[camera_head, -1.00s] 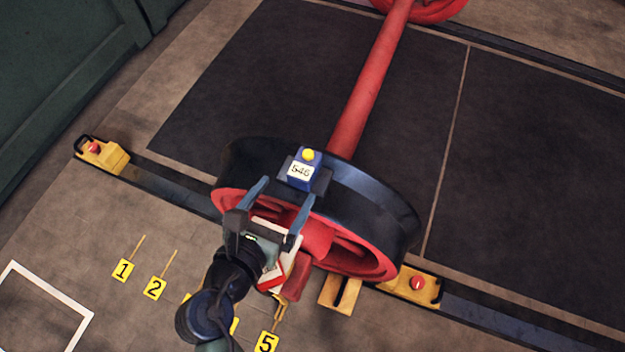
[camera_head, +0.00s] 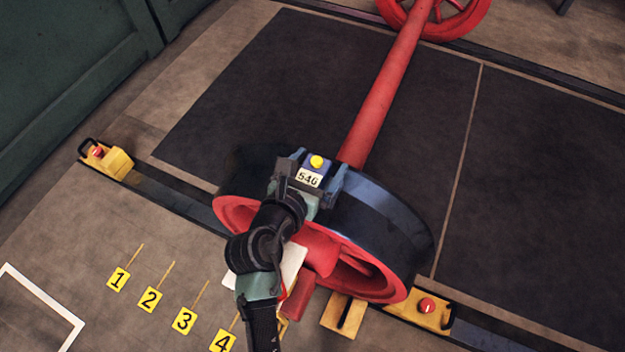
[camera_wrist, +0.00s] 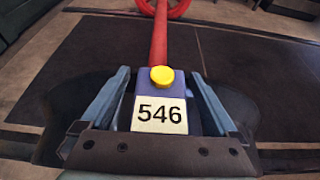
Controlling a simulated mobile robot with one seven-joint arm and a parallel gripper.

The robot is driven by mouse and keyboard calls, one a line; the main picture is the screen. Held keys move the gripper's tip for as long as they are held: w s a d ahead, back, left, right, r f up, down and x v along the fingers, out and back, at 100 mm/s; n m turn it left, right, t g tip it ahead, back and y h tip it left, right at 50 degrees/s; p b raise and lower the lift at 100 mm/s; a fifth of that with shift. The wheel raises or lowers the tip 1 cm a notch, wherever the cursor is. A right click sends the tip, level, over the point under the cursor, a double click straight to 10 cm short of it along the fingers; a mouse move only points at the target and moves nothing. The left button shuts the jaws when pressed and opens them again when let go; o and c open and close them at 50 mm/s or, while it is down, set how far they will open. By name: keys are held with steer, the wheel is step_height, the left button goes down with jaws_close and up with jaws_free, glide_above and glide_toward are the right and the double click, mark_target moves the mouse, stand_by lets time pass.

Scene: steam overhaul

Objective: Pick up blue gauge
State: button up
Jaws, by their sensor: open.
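The blue gauge (camera_head: 316,171) sits on top of the black rim of a red wheel (camera_head: 385,230). It has a yellow knob on top and a white number plate on the side facing me. In the wrist view the gauge (camera_wrist: 158,112) reads 546 and stands between the two fingers. My gripper (camera_head: 312,172) is open around the gauge, with one finger on each side. In the wrist view a gap shows between the gauge and each finger of my gripper (camera_wrist: 162,100). The lower part of the gauge is hidden behind the gripper body.
A red axle (camera_head: 385,95) runs from the wheel to another red wheel (camera_head: 455,15) at the back. Yellow chocks with red buttons stand on the rail at left (camera_head: 108,158) and right (camera_head: 422,308). Yellow number tags (camera_head: 151,299) lie on the floor. A green cabinet (camera_head: 70,80) stands at upper left.

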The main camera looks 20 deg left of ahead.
steer(key=shift+w, duration=0.1)
steer(key=shift+c, duration=0.3)
jaws_close()
